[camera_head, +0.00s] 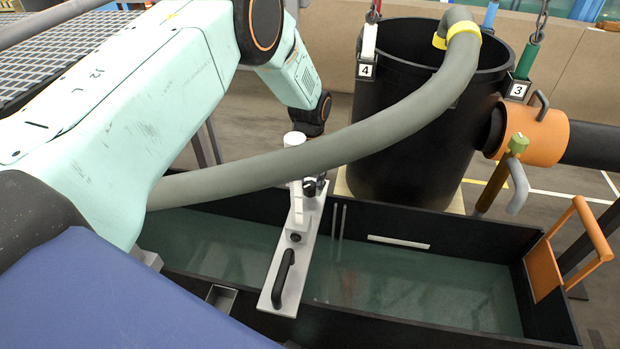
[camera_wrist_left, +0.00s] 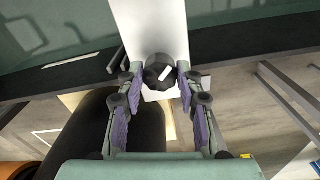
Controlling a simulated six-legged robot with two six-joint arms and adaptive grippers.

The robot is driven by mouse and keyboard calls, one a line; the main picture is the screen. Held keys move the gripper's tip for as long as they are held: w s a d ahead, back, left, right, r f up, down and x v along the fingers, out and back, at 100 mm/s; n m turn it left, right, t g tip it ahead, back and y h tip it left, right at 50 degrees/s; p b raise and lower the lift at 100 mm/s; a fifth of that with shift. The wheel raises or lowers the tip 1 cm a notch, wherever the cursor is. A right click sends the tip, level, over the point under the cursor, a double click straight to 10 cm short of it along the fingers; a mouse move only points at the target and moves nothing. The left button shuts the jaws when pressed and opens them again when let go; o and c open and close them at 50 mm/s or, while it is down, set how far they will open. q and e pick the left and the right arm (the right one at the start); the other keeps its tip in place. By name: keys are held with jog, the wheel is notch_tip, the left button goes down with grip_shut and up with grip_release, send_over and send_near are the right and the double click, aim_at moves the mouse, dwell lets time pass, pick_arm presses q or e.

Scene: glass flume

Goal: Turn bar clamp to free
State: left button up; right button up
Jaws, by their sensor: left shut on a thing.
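A pale plate (camera_head: 268,297) lies across the flume (camera_head: 400,285), with a black bar handle (camera_head: 284,278) at its near end. At its far end is a round black knob (camera_wrist_left: 158,71) with a white mark that slants up to the right in the left wrist view. My left gripper (camera_wrist_left: 160,80) is shut on this knob, its purple-padded fingers on either side. In the head view the grey hose and my arm hide most of this gripper. My right gripper is in neither view.
The thick grey hose (camera_head: 330,150) crosses in front of my left wrist to a black barrel (camera_head: 415,140). An orange collar (camera_head: 533,135) and an orange frame (camera_head: 570,250) stand at the right. The flume holds shallow greenish water.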

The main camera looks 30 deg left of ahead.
pick_arm(q)
jog(key=m, duration=0.3)
jog(key=shift+m+p, duration=0.3)
jog(key=shift+m, duration=0.1)
jog(key=m, duration=0.3)
jog(key=shift+m, duration=0.3)
jog(key=m, duration=0.3)
jog(key=shift+w+m, duration=0.1)
jog(key=shift+m, duration=0.2)
jog(key=m, duration=1)
jog(key=shift+a+m, duration=0.1)
jog(key=shift+m, duration=0.3)
jog(key=m, duration=0.5)
jog(key=shift+b, duration=0.35)
jog(key=shift+m, duration=0.3)
jog(key=o, duration=1.1)
jog(key=shift+o, duration=0.2)
